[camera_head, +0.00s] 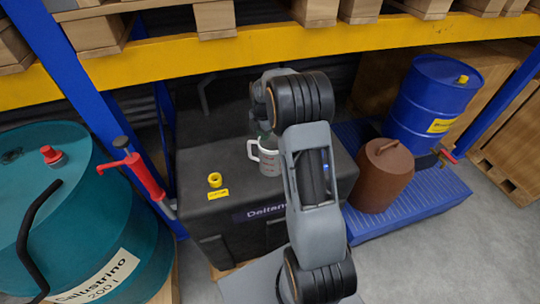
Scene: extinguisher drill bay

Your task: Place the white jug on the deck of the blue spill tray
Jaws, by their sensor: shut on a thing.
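The white jug (268,160), with its handle to the left and dark markings on its side, is upright in front of or over the black cabinet top, left of my arm. I cannot tell whether its base touches that top. My gripper (265,138) is at the top of the jug and shut on it; my wrist and arm hide most of the fingers. The blue spill tray (428,196) lies on the floor at the right, its slatted deck partly covered.
A brown lidded can (382,178) and a blue drum (432,105) stand on the tray. A teal drum (95,235) with a red pump is at left. A yellow rack beam (250,45) crosses above.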

